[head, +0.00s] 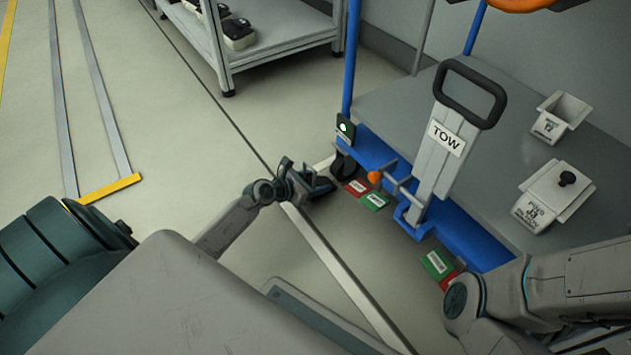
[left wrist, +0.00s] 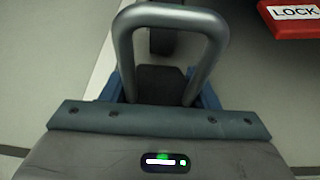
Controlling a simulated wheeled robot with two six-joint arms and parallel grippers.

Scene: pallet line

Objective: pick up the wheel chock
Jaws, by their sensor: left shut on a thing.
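The wheel chock is a dark block beside the caster wheel in the head view, mostly hidden by my left gripper (head: 308,183). In the left wrist view, the dark wheel chock (left wrist: 162,84) sits between my left gripper's blue fingers (left wrist: 160,92). A grey metal loop handle arches over it. My left gripper is shut on the chock, low by the floor at the cart's near left corner. I cannot tell whether the chock touches the floor. My right arm comes in at the lower right of the head view; its gripper is not visible.
A blue-edged cart (head: 400,100) with a grey deck carries a TOW handle (head: 446,140) and two white bins. Red and green pedals (head: 376,201) stick out below its edge; a red LOCK pedal (left wrist: 296,18) is close by. A shelf rack (head: 285,50) stands behind.

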